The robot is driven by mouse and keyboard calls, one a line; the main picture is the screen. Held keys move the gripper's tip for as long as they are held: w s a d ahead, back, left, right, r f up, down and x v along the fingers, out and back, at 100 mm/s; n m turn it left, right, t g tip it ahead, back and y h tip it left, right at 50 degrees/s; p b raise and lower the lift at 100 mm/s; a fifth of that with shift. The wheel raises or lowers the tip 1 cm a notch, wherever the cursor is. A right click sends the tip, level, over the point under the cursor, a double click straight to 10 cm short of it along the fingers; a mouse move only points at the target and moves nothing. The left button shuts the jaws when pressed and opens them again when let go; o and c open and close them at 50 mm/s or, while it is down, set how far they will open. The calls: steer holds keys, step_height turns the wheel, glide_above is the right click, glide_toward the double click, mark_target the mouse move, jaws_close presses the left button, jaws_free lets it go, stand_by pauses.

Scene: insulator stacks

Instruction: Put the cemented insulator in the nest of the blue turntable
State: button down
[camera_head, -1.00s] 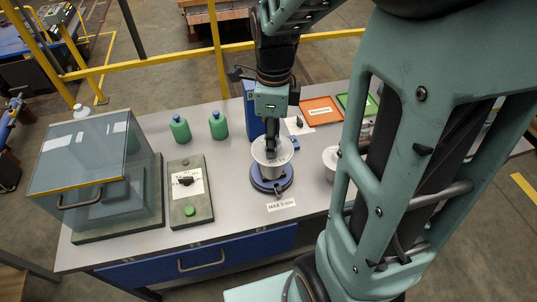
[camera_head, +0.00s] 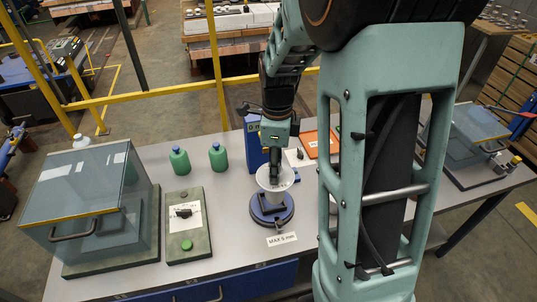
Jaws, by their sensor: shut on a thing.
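The blue turntable (camera_head: 272,213) stands on the grey bench, with a round base and a raised centre. The white, cup-shaped insulator (camera_head: 287,182) is directly over its centre, wide rim up. My gripper (camera_head: 275,183) points down into the top of the insulator and is shut on it. The lower end of the insulator meets the turntable's centre in the picture, but I cannot tell whether it rests in the nest or hangs just above. The fingertips are partly hidden by the insulator's rim.
Two green bottles (camera_head: 218,157) and a blue unit (camera_head: 253,140) stand behind. An orange tray (camera_head: 318,143) lies at the back right. My arm hides the bench's right middle.

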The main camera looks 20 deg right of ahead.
steer(key=w+f, duration=0.1)
steer(key=f, duration=0.1)
steer(key=w+f+b, duration=0.1)
steer(key=w, duration=0.1)
steer(key=shift+d+f, duration=0.15)
steer(key=shift+f, duration=0.2)
steer(key=shift+w+f+b, duration=0.2)
steer(key=shift+f+b, duration=0.6)
steer(key=shift+f, duration=0.15)
steer(key=shift+w+f+b, duration=0.15)
steer(key=shift+f+b, duration=0.65)
steer(key=shift+f, duration=0.15)
steer(key=shift+f, duration=0.2)
steer(key=c, duration=1.5)
jaws_free()
steer(key=shift+s, duration=0.1)
steer(key=shift+o, duration=0.2)
step_height(320, 180, up, 12)
steer(key=shift+r, duration=0.2)
